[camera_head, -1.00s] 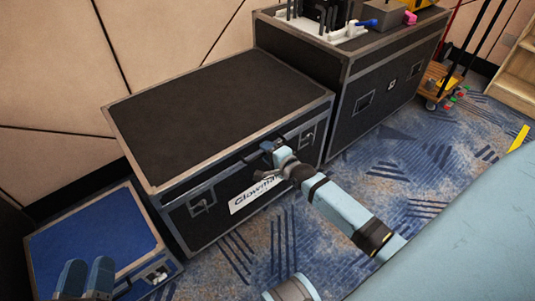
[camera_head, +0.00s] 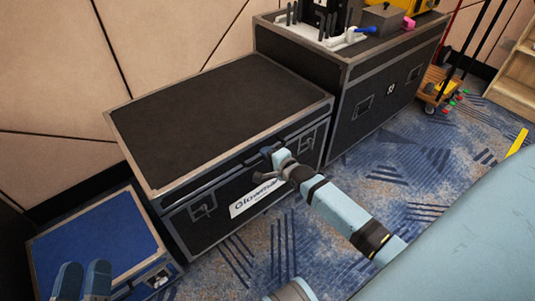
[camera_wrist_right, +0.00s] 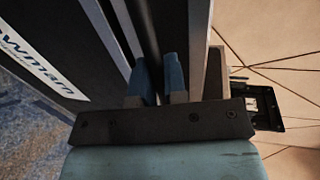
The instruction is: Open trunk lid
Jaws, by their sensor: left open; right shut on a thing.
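The trunk is a black case with metal edging and a white label (camera_head: 257,198) on its front. Its flat black lid (camera_head: 215,110) looks closed or nearly so in the head view. My right gripper (camera_head: 267,152) is at the middle of the lid's front edge, shut on it. In the right wrist view the two blue fingers (camera_wrist_right: 160,78) reach in at the metal-edged front of the trunk; the exact contact is hard to see. My left gripper (camera_head: 82,281) is open and empty at the bottom left, over the blue case.
A low blue-topped case (camera_head: 90,240) stands left of the trunk. A taller black case (camera_head: 385,90) with items on top stands to its right. A wooden cart (camera_head: 440,85) is further right. A panelled wall (camera_head: 60,70) rises behind. Patterned carpet (camera_head: 330,245) in front is open.

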